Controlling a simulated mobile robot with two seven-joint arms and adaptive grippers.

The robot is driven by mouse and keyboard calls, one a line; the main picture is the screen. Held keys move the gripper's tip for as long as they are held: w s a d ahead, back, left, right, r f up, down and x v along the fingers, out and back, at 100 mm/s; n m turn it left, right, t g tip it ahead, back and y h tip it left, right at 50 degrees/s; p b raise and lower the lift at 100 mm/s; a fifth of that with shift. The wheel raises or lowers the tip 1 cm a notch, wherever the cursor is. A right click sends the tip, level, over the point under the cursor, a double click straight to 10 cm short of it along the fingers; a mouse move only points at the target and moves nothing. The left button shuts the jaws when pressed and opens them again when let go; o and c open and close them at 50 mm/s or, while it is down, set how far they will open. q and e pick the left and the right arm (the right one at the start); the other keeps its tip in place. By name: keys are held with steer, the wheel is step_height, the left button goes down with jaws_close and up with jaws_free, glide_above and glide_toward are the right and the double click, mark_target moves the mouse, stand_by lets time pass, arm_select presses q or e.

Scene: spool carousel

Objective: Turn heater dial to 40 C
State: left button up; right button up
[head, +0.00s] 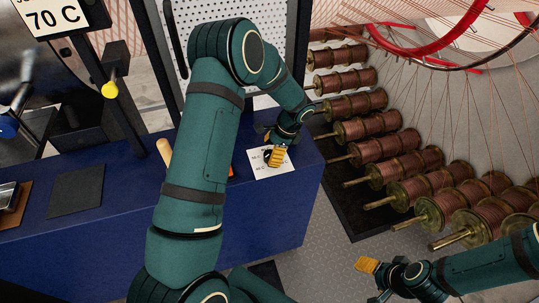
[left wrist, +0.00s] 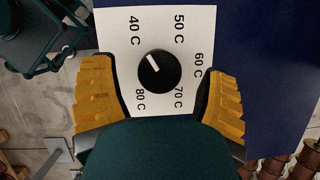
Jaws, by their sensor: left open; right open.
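The heater dial (left wrist: 157,71) is a round black knob with a white pointer line, set on a white card (left wrist: 112,25) marked 40 C to 80 C. In the left wrist view the pointer aims up and left, roughly at the 40 C mark. My left gripper (left wrist: 160,80) is open, its yellow pads on either side of the dial with gaps to it. In the head view my left gripper (head: 275,152) is over the white card (head: 262,170) and largely hides the dial. My right gripper (head: 371,281) is open and empty, low at the right.
The card lies on a blue bench (head: 100,230) with a dark pad (head: 75,188) and a wooden handle (head: 164,151). Several copper-wire spools (head: 385,160) stand in rows on the right, below a red ring.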

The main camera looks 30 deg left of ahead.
arm_select(q)
steer(key=v, duration=0.5)
steer(key=shift+d+r, duration=0.1)
steer(key=shift+r, duration=0.2)
